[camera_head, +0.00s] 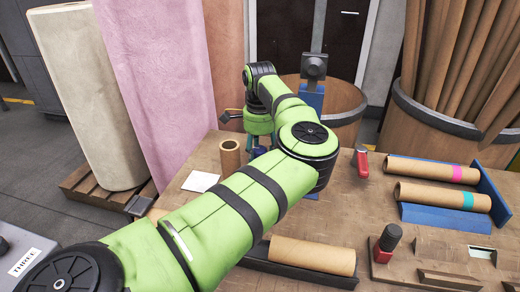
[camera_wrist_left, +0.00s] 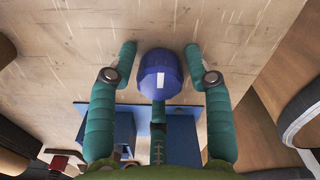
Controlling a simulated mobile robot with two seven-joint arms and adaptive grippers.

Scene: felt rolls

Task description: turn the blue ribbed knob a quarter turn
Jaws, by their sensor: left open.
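The blue ribbed knob (camera_wrist_left: 160,72) is in the middle of the left wrist view, with a short white mark on its side facing the camera. My left gripper (camera_wrist_left: 160,49) is open, with one teal finger on each side of the knob and a visible gap on both sides. In the head view my left gripper (camera_head: 254,146) points down over the wooden table, partly hidden by my green arm. I cannot make out the knob clearly there. A blue base (camera_wrist_left: 183,140) shows below the knob in the wrist view. My right gripper is not in view.
A brown tube (camera_head: 230,158) stands upright beside the gripper, near a white card (camera_head: 200,182). A blue post with a black head (camera_head: 314,66) rises behind. Cardboard rolls (camera_head: 430,170), a red-handled tool (camera_head: 361,162) and a black-and-red knob (camera_head: 388,240) are to the right.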

